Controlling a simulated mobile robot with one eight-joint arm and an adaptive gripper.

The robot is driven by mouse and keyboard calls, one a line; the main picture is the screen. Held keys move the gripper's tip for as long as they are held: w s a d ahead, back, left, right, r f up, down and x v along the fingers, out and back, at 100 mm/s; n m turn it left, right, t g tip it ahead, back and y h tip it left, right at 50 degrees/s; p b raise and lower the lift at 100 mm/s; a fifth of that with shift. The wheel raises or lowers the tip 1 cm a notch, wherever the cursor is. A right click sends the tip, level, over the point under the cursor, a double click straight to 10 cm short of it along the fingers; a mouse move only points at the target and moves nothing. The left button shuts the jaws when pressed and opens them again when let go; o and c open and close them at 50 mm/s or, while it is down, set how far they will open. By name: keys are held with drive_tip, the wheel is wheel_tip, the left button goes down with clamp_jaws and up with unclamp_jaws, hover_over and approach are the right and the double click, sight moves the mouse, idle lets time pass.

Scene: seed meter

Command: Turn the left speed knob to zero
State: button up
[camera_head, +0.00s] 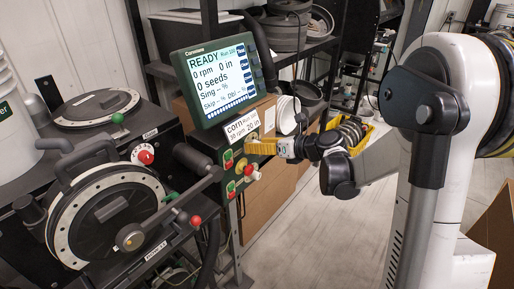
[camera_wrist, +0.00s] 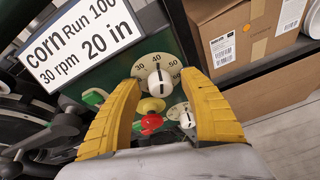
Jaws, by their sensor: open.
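My gripper (camera_head: 254,147) is open in front of the green control panel below the screen. In the wrist view, its yellow fingers (camera_wrist: 165,88) lie on either side of a white round knob (camera_wrist: 159,84) with a dark stripe. This knob sits on a cream dial marked 30, 40, 50 and on. I see no contact between the fingers and the knob. A second white knob (camera_wrist: 187,119) on its own dial is lower right, beside the right finger. No left or right label shows on the knobs. In the head view, my fingers hide the upper knob.
A white sign (camera_wrist: 80,45) reading corn Run 100, 30 rpm 20 in is close to the left finger. A red button (camera_wrist: 150,123) and green buttons are nearby. The screen (camera_head: 218,80) shows 0 rpm. Cardboard boxes (camera_wrist: 236,38) are right of the panel. A lever machine (camera_head: 110,215) stands left.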

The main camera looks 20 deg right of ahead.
clamp_jaws()
drive_tip(key=shift+a, duration=0.1)
idle(0.4)
